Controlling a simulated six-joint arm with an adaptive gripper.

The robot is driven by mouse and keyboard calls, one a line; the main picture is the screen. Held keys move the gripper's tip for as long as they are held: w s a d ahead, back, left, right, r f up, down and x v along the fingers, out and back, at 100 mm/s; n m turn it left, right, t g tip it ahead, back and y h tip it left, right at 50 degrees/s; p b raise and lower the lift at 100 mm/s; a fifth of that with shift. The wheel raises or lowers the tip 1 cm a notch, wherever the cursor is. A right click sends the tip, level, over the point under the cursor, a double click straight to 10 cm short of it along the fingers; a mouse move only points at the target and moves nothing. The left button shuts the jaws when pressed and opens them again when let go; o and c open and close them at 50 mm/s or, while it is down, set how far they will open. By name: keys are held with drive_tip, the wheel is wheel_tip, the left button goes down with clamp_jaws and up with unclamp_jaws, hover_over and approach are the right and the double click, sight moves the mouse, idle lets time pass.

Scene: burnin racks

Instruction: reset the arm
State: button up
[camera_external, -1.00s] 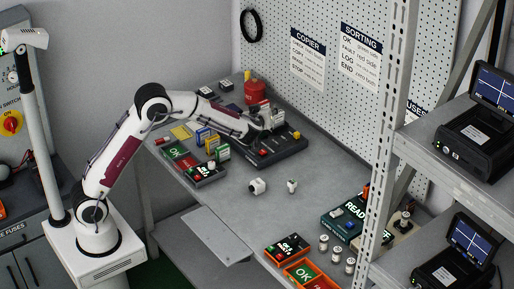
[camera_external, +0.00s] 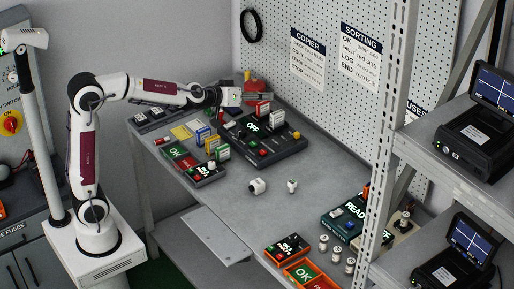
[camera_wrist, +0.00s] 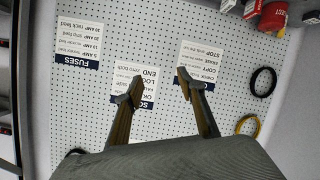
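My gripper (camera_external: 262,96) is raised above the back part of the bench and points right toward the pegboard in the external view. In the wrist view my gripper's two fingers (camera_wrist: 159,92) stand apart with nothing between them, and the pegboard (camera_wrist: 100,110) with its paper signs lies beyond. Below my gripper is a black device (camera_external: 268,152) marked OFF, with white and red cartridges (camera_external: 276,118) standing in it. My arm is bent, with its upper link nearly upright and its forearm nearly level.
A red container (camera_external: 254,86) stands behind my gripper. A green and red OK tray (camera_external: 180,153) is at the bench's left. White pieces (camera_external: 257,186) lie mid-bench. A teal READY device (camera_external: 345,222) and orange trays (camera_external: 303,273) are at front right. A metal rack (camera_external: 390,150) stands at right.

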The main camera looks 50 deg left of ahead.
drive_tip(key=s+d+f+m+g+h, duration=0.1)
drive_tip(key=s+f+m+g, duration=0.1)
drive_tip(key=s, duration=0.8)
drive_tip(key=s+f+m+g+h, duration=0.1)
drive_tip(key=s+m+g+h, duration=0.1)
drive_tip(key=s, duration=0.7)
drive_tip(key=s+a+f+g+y, duration=0.1)
drive_tip(key=s+a+f+g, duration=0.1)
drive_tip(key=s, duration=0.8)
drive_tip(key=s+a+f+g+y, duration=0.2)
drive_tip(key=s+a+f, duration=0.3)
drive_tip(key=s, duration=0.5)
wheel_tip(320, 180, down, 2)
drive_tip(key=shift+s+a+f, duration=0.1)
drive_tip(key=shift+s+a, duration=0.05)
drive_tip(key=shift+s, duration=0.15)
drive_tip(key=shift+c, duration=0.6)
